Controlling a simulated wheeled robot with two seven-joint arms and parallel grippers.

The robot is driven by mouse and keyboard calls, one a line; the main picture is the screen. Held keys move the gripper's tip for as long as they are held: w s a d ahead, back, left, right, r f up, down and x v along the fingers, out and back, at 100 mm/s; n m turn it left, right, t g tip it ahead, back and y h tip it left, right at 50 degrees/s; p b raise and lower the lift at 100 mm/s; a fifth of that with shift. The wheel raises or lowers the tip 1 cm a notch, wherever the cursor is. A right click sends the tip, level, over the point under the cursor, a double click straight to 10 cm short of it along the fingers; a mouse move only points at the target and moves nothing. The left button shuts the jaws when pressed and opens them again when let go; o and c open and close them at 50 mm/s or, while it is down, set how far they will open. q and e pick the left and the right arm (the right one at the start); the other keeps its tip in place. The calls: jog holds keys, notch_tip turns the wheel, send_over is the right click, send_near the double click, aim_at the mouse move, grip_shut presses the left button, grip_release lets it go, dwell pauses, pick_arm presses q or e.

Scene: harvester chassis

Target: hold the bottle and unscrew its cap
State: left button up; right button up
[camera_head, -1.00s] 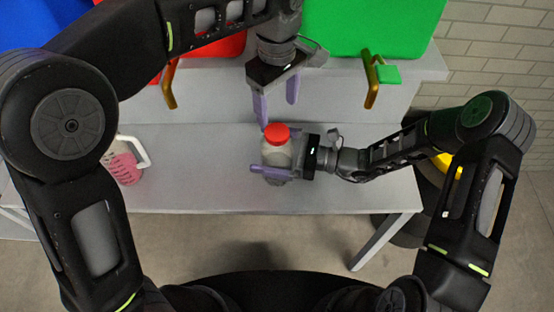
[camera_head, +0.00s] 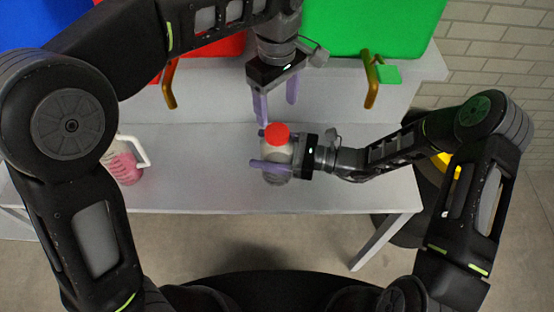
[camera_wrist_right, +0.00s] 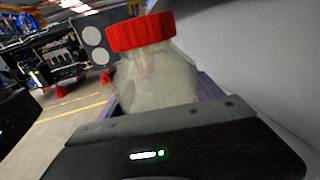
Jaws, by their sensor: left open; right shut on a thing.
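The bottle (camera_head: 277,151) is pale and translucent with a red cap (camera_head: 277,134) on top. It stands upright at the middle of the table, and I cannot tell whether its base touches the top. My right gripper (camera_head: 268,150) is shut on the bottle's body from the right, one purple finger across its near side. In the right wrist view the bottle (camera_wrist_right: 155,82) rises behind the gripper housing, with the red cap (camera_wrist_right: 141,31) on its neck. My left gripper (camera_head: 277,106) is open above and behind the cap, its purple fingers pointing down, apart from the cap.
The grey table (camera_head: 210,170) has free room left and right of the bottle. A pitcher with pink contents (camera_head: 124,165) stands at the left. Green (camera_head: 372,25) and red (camera_head: 225,48) bins stand on a raised shelf behind, with orange brackets (camera_head: 371,85) in front.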

grip_shut()
dwell(0.3)
